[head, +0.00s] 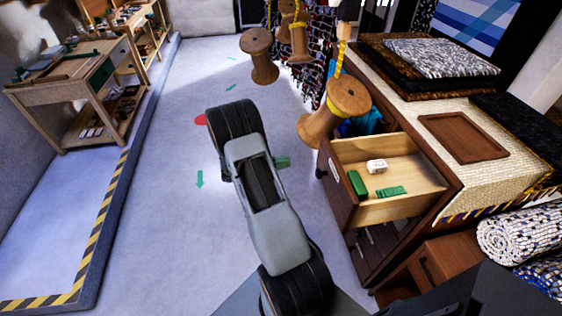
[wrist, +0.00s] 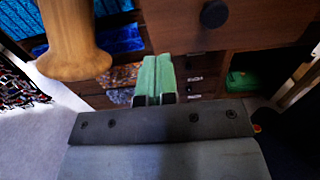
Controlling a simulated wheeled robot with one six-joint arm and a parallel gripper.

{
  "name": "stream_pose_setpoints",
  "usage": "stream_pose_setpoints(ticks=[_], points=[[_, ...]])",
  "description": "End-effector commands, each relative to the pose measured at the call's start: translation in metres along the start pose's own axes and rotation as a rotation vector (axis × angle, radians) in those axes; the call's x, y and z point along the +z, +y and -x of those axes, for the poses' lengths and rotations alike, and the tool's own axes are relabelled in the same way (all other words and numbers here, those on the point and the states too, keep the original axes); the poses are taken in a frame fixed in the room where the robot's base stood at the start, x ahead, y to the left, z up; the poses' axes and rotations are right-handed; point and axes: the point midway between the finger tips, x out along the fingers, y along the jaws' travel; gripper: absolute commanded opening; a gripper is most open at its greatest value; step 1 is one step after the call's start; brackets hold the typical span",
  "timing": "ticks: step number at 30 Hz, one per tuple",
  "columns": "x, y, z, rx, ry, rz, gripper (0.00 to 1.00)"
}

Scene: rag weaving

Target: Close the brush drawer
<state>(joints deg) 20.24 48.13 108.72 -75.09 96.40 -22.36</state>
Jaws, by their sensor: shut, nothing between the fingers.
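The brush drawer (head: 405,211) stands pulled out of the dark wooden cabinet in the head view. Inside it lie a green block-like item (head: 357,183), a small white item (head: 376,166) and a flat green item (head: 391,192). My gripper (head: 283,162) is left of the drawer front, apart from it, with green fingertips showing past my arm. In the wrist view the green fingers (wrist: 157,76) are together and empty. A brown wooden front with a dark round knob (wrist: 214,14) is above and right of them; it seems to be the drawer's front.
A wooden spool (head: 335,110) hangs near the drawer's back left corner and shows large in the wrist view (wrist: 75,45). More spools (head: 259,55) hang farther back. Rolled rugs (head: 520,235) lie at right. Floor left of my arm is clear up to a striped ledge (head: 100,215).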

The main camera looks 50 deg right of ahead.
Motion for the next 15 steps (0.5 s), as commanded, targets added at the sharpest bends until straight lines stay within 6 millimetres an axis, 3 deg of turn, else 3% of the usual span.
stream_pose_setpoints(ticks=[6, 15], points=[[0.002, -0.001, -0.044, -0.005, 0.001, 0.002, 0.00], [0.001, -0.001, -0.087, -0.002, 0.002, 0.002, 0.00]])
